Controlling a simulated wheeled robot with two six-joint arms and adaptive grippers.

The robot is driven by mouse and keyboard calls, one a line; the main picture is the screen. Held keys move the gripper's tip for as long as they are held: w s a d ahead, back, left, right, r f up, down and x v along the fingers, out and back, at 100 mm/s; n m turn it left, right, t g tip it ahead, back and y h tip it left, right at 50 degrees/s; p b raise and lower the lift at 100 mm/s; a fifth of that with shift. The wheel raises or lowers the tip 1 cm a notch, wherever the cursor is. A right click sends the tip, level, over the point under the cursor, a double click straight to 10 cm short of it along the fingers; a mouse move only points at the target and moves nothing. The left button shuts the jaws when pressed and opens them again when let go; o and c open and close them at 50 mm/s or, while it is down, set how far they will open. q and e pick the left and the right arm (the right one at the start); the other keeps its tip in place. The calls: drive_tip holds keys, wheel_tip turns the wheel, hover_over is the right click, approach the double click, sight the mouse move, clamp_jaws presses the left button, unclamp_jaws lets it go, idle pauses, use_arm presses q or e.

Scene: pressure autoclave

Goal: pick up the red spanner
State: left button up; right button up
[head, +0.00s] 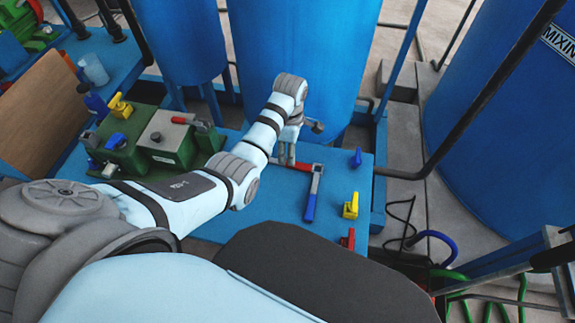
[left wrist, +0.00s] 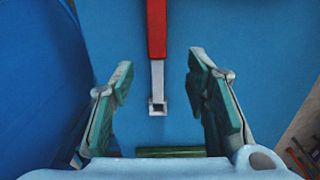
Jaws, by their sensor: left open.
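The red spanner (head: 303,166) lies on the blue bench top, under and beside my left gripper (head: 286,160). In the left wrist view, its red shaft (left wrist: 157,30) runs from the top edge towards me and ends in a square metal end (left wrist: 157,104). My left gripper (left wrist: 160,82) is open, with one finger on either side of the metal end and clear gaps between. Nothing is held. In the head view, the gripper hides part of the spanner's left end. My right gripper is in neither view.
A blue-handled tool (head: 310,202) lies near the spanner's right end. Blue (head: 356,158), yellow (head: 351,206) and red (head: 347,240) valve pieces stand along the bench's right side. A green block (head: 135,150) stands left. Large blue tanks (head: 300,60) rise behind the bench.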

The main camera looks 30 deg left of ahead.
use_arm(q)
drive_tip(key=f+b, duration=0.1)
drive_tip(key=f, duration=0.2)
drive_tip(key=f+b, duration=0.1)
drive_tip(key=f, duration=0.2)
drive_tip(key=shift+w+a+f, duration=0.15)
drive_tip(key=shift+w+f, duration=0.05)
drive_tip(key=shift+f, duration=0.1)
drive_tip(key=shift+r, duration=0.1)
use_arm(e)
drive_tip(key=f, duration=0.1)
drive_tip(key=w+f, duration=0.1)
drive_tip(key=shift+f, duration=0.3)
use_arm(q)
clamp_jaws()
